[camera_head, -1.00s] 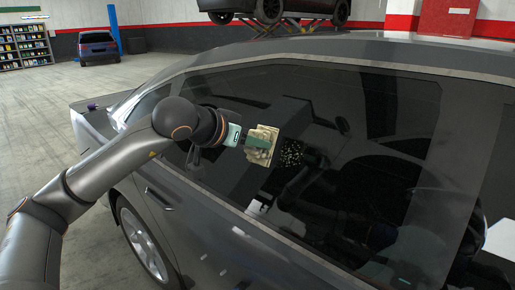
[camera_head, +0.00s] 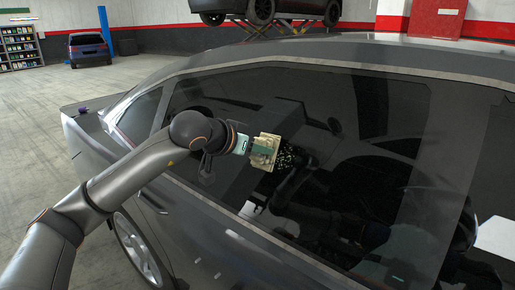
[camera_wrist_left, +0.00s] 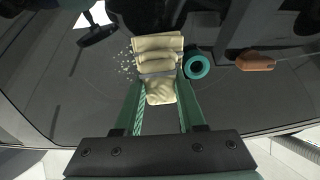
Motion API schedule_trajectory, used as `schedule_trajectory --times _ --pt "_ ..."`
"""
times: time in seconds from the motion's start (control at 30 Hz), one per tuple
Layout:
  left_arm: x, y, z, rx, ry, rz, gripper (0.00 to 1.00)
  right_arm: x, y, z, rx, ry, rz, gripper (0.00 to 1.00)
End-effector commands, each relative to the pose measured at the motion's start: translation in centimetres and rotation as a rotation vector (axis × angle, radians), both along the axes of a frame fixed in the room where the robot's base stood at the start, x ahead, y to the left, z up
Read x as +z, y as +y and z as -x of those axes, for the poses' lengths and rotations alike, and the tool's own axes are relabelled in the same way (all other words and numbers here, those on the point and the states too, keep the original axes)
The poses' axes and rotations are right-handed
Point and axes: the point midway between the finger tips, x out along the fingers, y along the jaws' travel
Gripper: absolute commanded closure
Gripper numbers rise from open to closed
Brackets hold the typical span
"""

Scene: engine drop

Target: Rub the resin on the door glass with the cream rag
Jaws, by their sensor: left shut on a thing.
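My left gripper (camera_head: 256,148) is shut on the cream rag (camera_head: 274,138), a folded, pale bundle, and holds it at the car's door glass (camera_head: 235,90). The resin (camera_head: 289,157), a patch of small pale-yellow specks, shows on the glass just right of the rag, which hides part of it. In the left wrist view, the rag (camera_wrist_left: 158,42) sits between and beyond the green fingers (camera_wrist_left: 160,92), and the resin specks (camera_wrist_left: 126,62) lie to its left. I cannot tell whether the rag touches the glass. My right gripper is not in view.
The grey car's roof edge (camera_head: 330,60) bounds the window above. The side mirror (camera_head: 205,172) hangs near my left wrist. Dark reflections cover the glass. A teal ring (camera_wrist_left: 196,66) and an orange-brown piece (camera_wrist_left: 255,63) show beside the rag; I cannot tell if they are reflections.

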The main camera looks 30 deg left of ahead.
Motion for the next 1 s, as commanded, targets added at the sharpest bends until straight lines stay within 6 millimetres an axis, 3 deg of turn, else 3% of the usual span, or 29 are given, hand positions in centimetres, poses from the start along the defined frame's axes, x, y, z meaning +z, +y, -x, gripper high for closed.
schedule_trajectory --times 1.0 --pt "-0.8 -0.1 -1.4 0.001 -0.001 0.001 1.0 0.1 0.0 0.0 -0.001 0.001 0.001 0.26"
